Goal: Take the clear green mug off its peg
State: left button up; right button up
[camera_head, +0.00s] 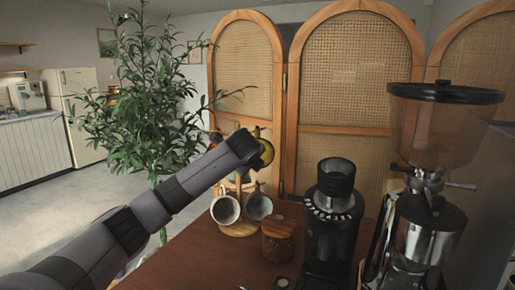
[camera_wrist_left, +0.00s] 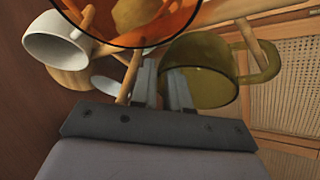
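The clear green mug (camera_wrist_left: 208,80) hangs by its handle on a wooden peg (camera_wrist_left: 255,45) in the left wrist view, its open mouth toward the camera. In the head view part of it (camera_head: 266,153) shows beside the end of my left arm. My left gripper (camera_wrist_left: 164,75) is at the mug's left rim. Its fingers are a small gap apart, one overlapping the mug in the picture; the rim appears to lie between them. I cannot tell whether they touch it. In the head view my wrist hides the fingers. My right gripper is not in view.
A clear orange mug (camera_wrist_left: 170,30) is close above the fingers. A white mug (camera_wrist_left: 60,45) and a grey-blue mug (camera_head: 259,205) hang lower on the wooden stand (camera_head: 238,229). A wooden jar (camera_head: 279,240), black grinder (camera_head: 333,225) and tall grinder (camera_head: 428,225) stand to the right.

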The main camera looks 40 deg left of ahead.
aim_at(267, 159)
pick_arm(q)
jog(key=shift+w+a+f, duration=0.1)
jog(key=shift+w, duration=0.05)
grip_shut()
jog(key=w, duration=0.1)
jog(key=w+d+r, duration=0.1)
jog(key=w, duration=0.1)
jog(key=w+d, duration=0.1)
jog(key=shift+w+d+r+b, duration=0.2)
jog(key=shift+w+b, duration=0.1)
jog(key=shift+b, duration=0.05)
jog(key=shift+d+f, duration=0.15)
jog(key=shift+d, duration=0.05)
jog(key=s+d+f+b, duration=0.2)
jog(key=s+d+b, duration=0.1)
jog(key=s+d, duration=0.7)
jog(key=shift+s, duration=1)
